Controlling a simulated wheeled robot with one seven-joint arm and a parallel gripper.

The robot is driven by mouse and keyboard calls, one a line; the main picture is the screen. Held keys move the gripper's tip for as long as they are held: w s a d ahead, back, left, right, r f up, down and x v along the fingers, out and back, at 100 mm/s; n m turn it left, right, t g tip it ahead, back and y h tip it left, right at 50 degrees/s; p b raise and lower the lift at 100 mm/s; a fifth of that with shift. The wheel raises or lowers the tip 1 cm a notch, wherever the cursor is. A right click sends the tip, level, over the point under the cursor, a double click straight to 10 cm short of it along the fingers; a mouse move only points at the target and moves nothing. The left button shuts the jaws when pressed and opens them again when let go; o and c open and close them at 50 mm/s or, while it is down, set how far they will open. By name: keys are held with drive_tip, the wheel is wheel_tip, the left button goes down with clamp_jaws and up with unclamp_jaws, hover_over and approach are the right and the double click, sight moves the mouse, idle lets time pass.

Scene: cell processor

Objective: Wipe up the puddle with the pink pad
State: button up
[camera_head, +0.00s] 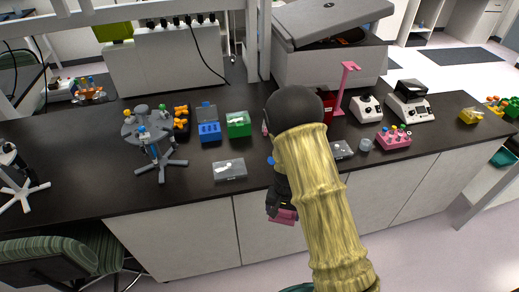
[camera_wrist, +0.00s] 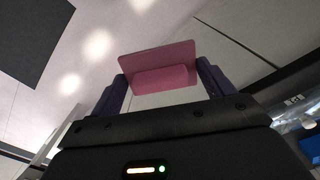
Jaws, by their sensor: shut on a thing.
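The pink pad (camera_wrist: 158,66) is held between the two purple fingers of my gripper (camera_wrist: 162,78) in the wrist view. It has a flat plate with a thicker block on it. In the head view, my gripper (camera_head: 277,208) hangs in front of the white cabinet fronts, below the level of the bench top. The pink pad (camera_head: 284,217) shows at its end, clear of the bench top. My yellow-sleeved arm hides part of the bench. I cannot make out the puddle in either view.
The dark bench top (camera_head: 100,195) holds a grey pipette stand (camera_head: 150,135), a blue rack (camera_head: 209,131), a green box (camera_head: 238,123) and a clear-lidded box (camera_head: 229,170). A pink tube rack (camera_head: 393,139) and small machines stand at right. A green chair (camera_head: 60,255) is at lower left.

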drive_tip(key=d+f+n+b, duration=0.2)
drive_tip(key=d+f, duration=0.3)
drive_tip(key=d, duration=0.4)
drive_tip(key=shift+d+f, duration=0.15)
drive_tip(key=shift+d, duration=0.25)
drive_tip(key=shift+w+d, duration=0.1)
drive_tip(key=shift+w, duration=0.05)
